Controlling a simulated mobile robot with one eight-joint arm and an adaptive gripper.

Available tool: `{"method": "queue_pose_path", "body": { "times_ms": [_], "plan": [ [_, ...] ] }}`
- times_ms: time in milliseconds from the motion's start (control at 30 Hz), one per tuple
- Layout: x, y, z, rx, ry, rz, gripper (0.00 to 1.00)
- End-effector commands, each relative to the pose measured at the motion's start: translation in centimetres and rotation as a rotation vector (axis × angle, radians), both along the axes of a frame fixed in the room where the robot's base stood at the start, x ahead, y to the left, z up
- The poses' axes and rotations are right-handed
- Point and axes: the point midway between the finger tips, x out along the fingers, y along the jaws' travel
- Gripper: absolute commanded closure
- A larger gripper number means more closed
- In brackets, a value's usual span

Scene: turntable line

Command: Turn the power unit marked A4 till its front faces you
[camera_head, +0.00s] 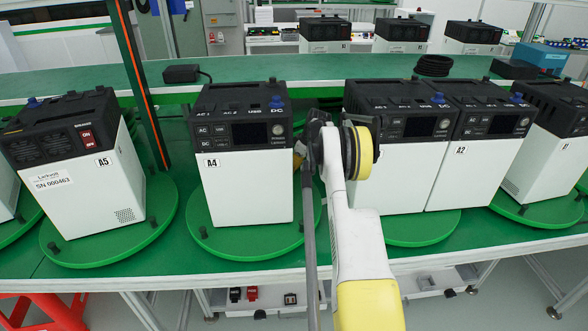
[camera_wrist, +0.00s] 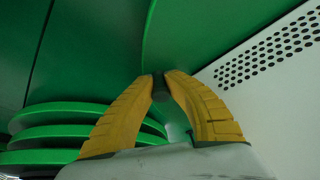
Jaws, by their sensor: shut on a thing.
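The power unit marked A4 (camera_head: 247,185) stands upright on a round green turntable (camera_head: 240,247). Its white front, with the dark control panel and small screen, faces nearly towards me. My gripper is mostly hidden behind my arm in the head view, right of the unit; a bit of yellow finger shows there. In the wrist view my gripper (camera_wrist: 160,78) is shut on a small dark peg (camera_wrist: 159,94) by the edge of a green disc (camera_wrist: 190,35). A white perforated wall (camera_wrist: 270,55), seemingly the unit's side, is close on the right.
Unit A5 (camera_head: 72,190), left, shows a face with a red switch. Unit A2 (camera_head: 468,170) and another unit (camera_head: 395,170) stand close on the right, near my arm. An upright post (camera_head: 140,80) rises between A5 and A4. Stacked green discs (camera_wrist: 60,125) show in the wrist view.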

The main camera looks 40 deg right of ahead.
Motion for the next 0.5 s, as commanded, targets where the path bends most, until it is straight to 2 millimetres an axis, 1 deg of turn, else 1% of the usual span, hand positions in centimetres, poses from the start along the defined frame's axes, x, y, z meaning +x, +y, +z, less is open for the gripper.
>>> {"method": "queue_pose_path", "body": {
  "times_ms": [167,200,233,267,500],
  "plan": [
    [0.11,0.10,0.02,0.000,-0.002,0.001,1.00],
    [0.10,0.10,0.03,0.000,-0.002,0.001,0.74],
    [0.10,0.10,0.03,0.000,-0.002,0.001,0.65],
    [0.10,0.10,0.03,0.001,-0.002,0.001,0.61],
    [0.11,0.17,0.05,0.002,-0.001,0.002,0.61]
  ]
}}
